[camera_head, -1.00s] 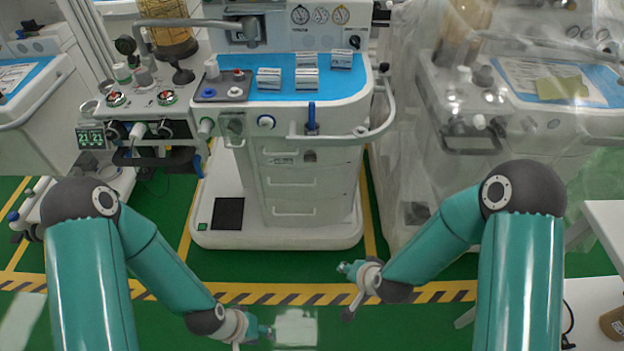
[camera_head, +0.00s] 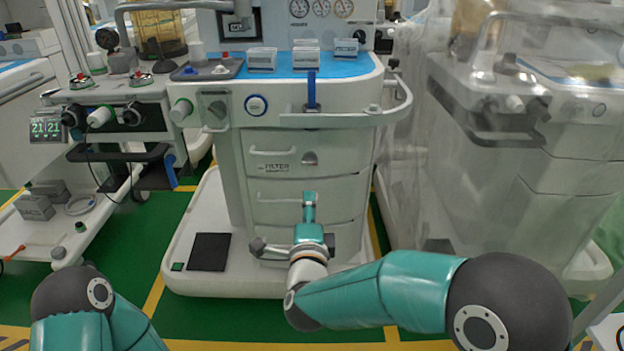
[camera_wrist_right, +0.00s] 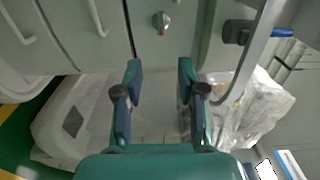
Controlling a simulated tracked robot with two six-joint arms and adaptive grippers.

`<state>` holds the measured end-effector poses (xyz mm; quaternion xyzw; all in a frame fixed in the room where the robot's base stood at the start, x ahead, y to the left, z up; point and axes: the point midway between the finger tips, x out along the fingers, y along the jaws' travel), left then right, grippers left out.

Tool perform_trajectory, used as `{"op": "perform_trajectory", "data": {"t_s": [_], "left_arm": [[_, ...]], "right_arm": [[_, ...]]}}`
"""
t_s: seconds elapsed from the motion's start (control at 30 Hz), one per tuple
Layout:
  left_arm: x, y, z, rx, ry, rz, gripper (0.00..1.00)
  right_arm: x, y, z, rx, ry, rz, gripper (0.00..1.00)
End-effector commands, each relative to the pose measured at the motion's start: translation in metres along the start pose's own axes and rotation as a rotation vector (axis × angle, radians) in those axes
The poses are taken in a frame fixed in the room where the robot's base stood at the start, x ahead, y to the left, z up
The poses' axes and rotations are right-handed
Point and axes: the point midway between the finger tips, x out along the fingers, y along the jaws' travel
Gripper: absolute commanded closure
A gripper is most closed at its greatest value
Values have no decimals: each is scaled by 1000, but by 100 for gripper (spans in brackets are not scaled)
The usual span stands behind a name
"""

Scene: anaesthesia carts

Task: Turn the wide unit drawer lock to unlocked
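The wide unit is the white cart (camera_head: 300,225) in the middle of the head view, with a stack of drawers. Its drawer lock (camera_head: 309,158) is a small grey knob on the top drawer front, beside a label. In the right wrist view the lock (camera_wrist_right: 160,22) is a round grey knob with a red mark, beyond the fingertips. My right gripper (camera_head: 309,203) is in front of the drawers, below the lock. In the right wrist view its fingers (camera_wrist_right: 159,85) are apart with nothing between them. My left gripper is out of view; only its arm shows at the lower left.
A curved rail (camera_head: 398,105) runs around the cart's right front corner. A blue lever (camera_head: 311,90) stands above the lock. A plastic-covered cart (camera_head: 520,160) is close on the right, and a side unit (camera_head: 110,125) is on the left.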

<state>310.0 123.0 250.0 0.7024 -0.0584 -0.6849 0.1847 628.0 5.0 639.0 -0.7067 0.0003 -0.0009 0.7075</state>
Motion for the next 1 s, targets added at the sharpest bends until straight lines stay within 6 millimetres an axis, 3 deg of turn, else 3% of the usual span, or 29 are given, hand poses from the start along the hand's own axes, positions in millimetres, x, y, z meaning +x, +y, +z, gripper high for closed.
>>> {"op": "perform_trajectory", "data": {"t_s": [0.17,0.7,1.0], "left_arm": [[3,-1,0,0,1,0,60],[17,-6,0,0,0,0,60],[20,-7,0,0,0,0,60]], "right_arm": [[18,0,-1,3,4,-1,60],[118,2,0,1,2,0,60],[155,1,1,0,0,1,60]]}}
